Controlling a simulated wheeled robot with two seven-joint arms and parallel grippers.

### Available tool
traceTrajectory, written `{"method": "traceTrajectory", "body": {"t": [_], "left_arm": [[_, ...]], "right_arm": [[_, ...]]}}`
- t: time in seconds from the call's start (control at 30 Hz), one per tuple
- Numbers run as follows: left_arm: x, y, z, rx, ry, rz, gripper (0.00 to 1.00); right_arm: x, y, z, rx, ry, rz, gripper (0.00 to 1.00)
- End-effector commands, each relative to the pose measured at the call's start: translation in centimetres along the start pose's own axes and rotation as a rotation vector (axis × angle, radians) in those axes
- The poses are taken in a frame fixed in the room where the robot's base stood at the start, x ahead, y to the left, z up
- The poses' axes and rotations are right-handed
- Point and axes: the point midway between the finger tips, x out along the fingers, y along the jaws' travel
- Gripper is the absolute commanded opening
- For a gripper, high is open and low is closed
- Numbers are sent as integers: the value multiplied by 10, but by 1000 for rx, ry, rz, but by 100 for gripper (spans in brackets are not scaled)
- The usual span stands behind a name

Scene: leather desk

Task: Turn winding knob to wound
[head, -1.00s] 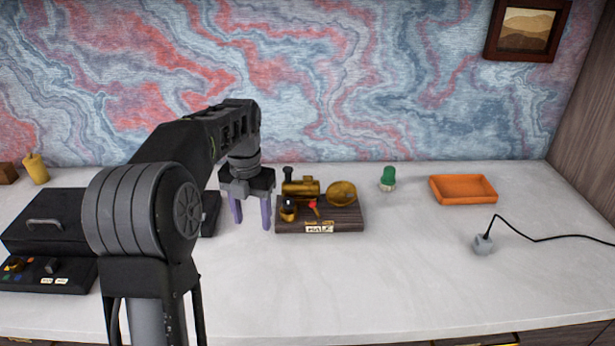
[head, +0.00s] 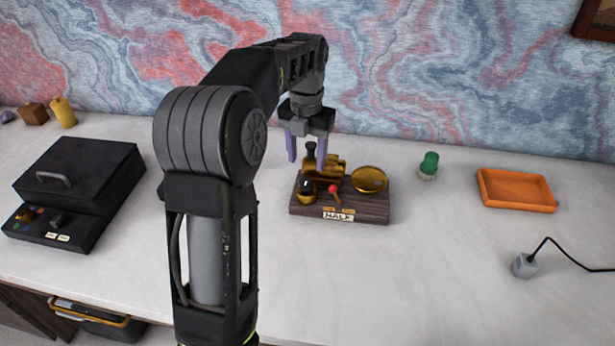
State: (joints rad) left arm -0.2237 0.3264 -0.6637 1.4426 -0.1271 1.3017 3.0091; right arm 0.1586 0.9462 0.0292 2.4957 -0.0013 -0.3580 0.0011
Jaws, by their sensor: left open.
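A dark wooden base (head: 370,209) stands on the desk and carries a brass device. On it are a brass cylinder (head: 335,163), a round brass disc (head: 369,180), a small red-tipped lever (head: 334,190) and a black-topped brass knob (head: 305,186) at the front left. I cannot tell for sure which part is the winding knob. My left gripper (head: 306,153) is open and points down, its two purple fingers apart above the back left part of the base. It holds nothing. My right gripper is not in view.
A black lidded box (head: 85,175) with a control panel stands at left. A green-topped object (head: 429,164), an orange tray (head: 516,190) and a grey plug (head: 523,266) with a black cable lie at right. The desk front is clear right of my left arm.

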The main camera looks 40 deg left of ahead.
Motion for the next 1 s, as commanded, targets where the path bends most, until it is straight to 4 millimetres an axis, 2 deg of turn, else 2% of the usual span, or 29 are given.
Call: {"method": "traceTrajectory", "body": {"t": [0.3,0.5,0.83,1.0], "left_arm": [[46,0,-1,-1,3,0,53],[68,0,0,0,1,0,53],[72,0,0,0,0,0,53],[72,0,0,0,-1,0,40]], "right_arm": [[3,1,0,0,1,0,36],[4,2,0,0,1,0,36],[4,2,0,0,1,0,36],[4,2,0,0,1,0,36]]}}
